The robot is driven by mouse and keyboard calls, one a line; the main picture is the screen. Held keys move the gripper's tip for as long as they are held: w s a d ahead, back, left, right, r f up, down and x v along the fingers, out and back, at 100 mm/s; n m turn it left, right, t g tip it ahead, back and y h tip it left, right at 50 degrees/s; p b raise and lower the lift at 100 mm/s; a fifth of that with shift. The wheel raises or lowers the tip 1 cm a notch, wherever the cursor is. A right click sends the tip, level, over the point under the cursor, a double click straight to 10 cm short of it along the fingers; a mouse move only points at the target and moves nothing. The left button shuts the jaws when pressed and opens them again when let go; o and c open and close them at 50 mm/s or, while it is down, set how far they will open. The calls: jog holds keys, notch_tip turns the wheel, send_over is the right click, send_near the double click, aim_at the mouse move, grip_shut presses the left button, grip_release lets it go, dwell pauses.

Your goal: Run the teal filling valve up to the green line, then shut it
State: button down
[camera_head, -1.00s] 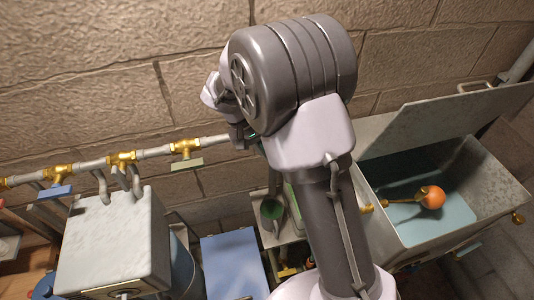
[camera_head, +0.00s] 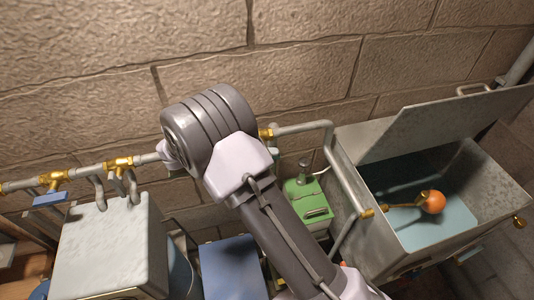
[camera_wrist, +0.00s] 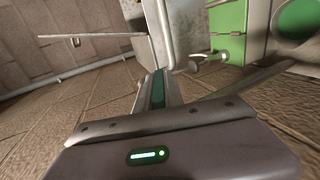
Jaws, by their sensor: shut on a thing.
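In the wrist view a teal strip, which looks like the handle of the teal filling valve (camera_wrist: 158,90), lies between the fingers of my gripper (camera_wrist: 159,80). My gripper is shut on it. In the head view my arm hides my gripper and the handle. The open metal tank (camera_head: 368,262) stands at the right, with an orange float ball (camera_head: 433,201) on a brass rod inside, over a blue-teal surface. I cannot make out a green line in either view.
A pipe with brass valves (camera_head: 117,162) runs along the stone wall; one has a blue lever (camera_head: 50,198). A grey box (camera_head: 115,245) stands at the left, a blue panel (camera_head: 230,268) in the middle. A green container (camera_head: 306,199) stands between my arm and the tank.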

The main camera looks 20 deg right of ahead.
jog(key=shift+h, duration=0.5)
jog(key=c, duration=1.5)
grip_release()
jog(key=shift+o, duration=0.2)
jog(key=shift+r, duration=0.45)
jog(key=shift+o, duration=0.5)
notch_tip(320, 180, up, 3)
jog(key=shift+s+d+f+b, duration=0.1)
jog(key=shift+s+f+b, duration=0.05)
jog(key=shift+b, duration=0.15)
jog(key=s, duration=0.5)
jog(key=s+r+b, duration=0.1)
jog(key=s, duration=0.4)
jog(key=s+b, duration=0.1)
jog(key=s, duration=0.5)
jog(key=shift+r, duration=0.25)
jog(key=shift+c, duration=0.5)
